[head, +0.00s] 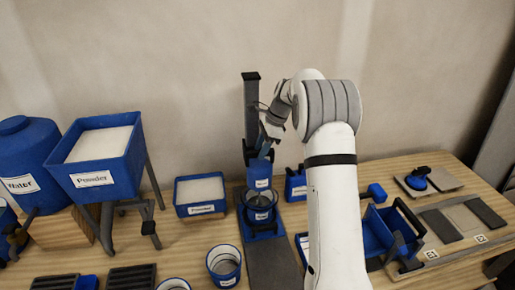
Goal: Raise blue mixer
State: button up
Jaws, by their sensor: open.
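The blue mixer (259,172) stands at the centre of the table on a dark upright post (251,100) with a blue base. Its blue head sits low, just over a blue-rimmed clear cup (261,208), and its lower end appears to reach into the cup. My gripper (268,130) is beside the post, just above the mixer head. It is open. Its fingertips are small and dark against the mixer, so I cannot tell whether they touch it.
A powder hopper (100,180) and a water tank (25,160) stand at left. A powder tray (200,208) is left of the mixer, and a cup (224,264) is in front. A blue box (378,232) and tiles (463,219) lie at right. The wall is close behind.

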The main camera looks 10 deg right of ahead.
grip_shut()
dwell(0.3)
notch_tip(320, 180, up, 13)
jog(key=p, duration=0.9)
jog(key=shift+p, duration=0.35)
jog(key=shift+w+r, duration=0.1)
